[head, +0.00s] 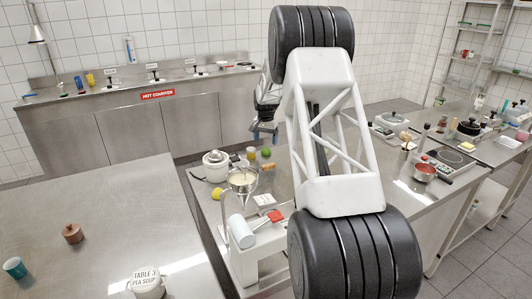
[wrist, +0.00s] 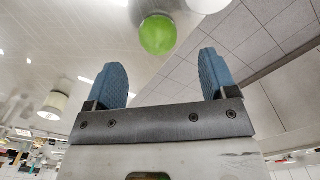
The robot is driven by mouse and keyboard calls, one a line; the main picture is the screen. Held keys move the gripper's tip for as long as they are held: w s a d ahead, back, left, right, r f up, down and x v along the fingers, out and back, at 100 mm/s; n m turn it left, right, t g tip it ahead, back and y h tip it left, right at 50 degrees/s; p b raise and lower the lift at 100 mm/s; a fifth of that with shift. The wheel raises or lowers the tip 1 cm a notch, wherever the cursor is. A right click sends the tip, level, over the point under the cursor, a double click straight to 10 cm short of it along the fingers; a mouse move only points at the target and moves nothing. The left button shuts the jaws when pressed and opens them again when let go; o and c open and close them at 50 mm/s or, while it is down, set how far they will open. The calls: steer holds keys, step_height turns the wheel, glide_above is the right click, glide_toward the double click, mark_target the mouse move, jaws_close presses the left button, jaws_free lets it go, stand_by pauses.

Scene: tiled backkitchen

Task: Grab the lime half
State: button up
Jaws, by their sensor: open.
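A small green round thing, which looks like the lime half (head: 266,152), sits on the steel counter (head: 345,180) in the middle of the head view. In the wrist view the lime half (wrist: 157,35) shows at the top middle, beyond my fingertips and between their lines. Its cut face cannot be made out. My gripper (head: 264,134) has blue fingers and hangs above and behind the lime, partly hidden by my arm. In the wrist view my gripper (wrist: 161,75) is open, with nothing between the fingers.
A white pot (head: 216,165) and a metal strainer (head: 243,181) stand further left.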

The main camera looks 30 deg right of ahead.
mark_target(266, 148)
steer(key=shift+s+f, duration=0.2)
steer(key=shift+f, duration=2.4)
steer(key=c, duration=1)
steer(key=shift+r, duration=0.1)
steer(key=shift+r, duration=4.9)
